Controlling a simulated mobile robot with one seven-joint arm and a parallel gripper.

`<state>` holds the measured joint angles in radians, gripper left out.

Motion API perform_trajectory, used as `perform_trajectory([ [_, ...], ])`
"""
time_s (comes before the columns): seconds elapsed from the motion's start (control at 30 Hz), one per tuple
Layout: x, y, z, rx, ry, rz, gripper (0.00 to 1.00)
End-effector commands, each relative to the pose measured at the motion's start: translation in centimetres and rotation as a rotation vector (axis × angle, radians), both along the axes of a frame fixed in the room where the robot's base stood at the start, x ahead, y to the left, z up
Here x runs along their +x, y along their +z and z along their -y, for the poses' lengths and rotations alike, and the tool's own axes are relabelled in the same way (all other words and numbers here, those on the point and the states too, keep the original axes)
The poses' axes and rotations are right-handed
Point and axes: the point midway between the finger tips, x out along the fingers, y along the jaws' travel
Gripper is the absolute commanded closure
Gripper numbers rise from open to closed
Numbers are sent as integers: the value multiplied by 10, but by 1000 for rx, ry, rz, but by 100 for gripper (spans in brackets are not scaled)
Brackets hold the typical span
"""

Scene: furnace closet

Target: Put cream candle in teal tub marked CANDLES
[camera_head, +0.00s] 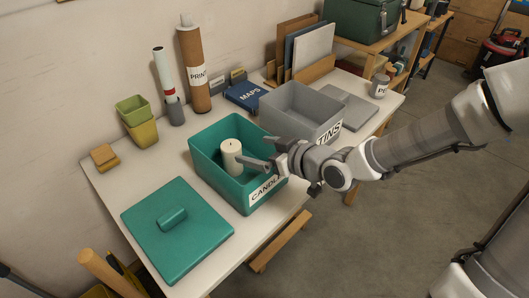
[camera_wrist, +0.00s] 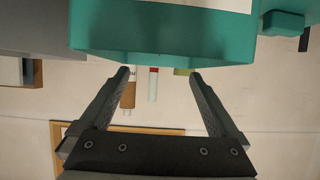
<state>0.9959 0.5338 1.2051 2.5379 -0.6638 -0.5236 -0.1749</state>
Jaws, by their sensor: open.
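The cream candle (camera_head: 231,158) stands upright inside the teal tub (camera_head: 214,184), which has no lid on and bears a label starting CAND. My gripper (camera_head: 260,157) is open and empty at the tub's right side, its fingers pointing toward the candle in the head view. I cannot tell the exact gap between fingertip and candle. In the wrist view my gripper (camera_wrist: 160,77) has its fingers apart with nothing between them. The teal tub (camera_wrist: 165,32) fills the top of that view, and the candle does not show there.
A teal lid (camera_head: 177,226) lies at the table's front left. A grey bin (camera_head: 297,105) with a partly hidden label stands right of the tub.

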Motion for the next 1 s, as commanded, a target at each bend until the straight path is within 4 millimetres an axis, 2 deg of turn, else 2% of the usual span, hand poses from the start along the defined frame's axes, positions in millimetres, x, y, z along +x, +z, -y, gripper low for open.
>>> perform_trajectory([
  [0.43, -10, 3, 13, -11, -5, -1, 3],
  [1.0, -12, 4, 14, -15, -3, -3, 3],
])
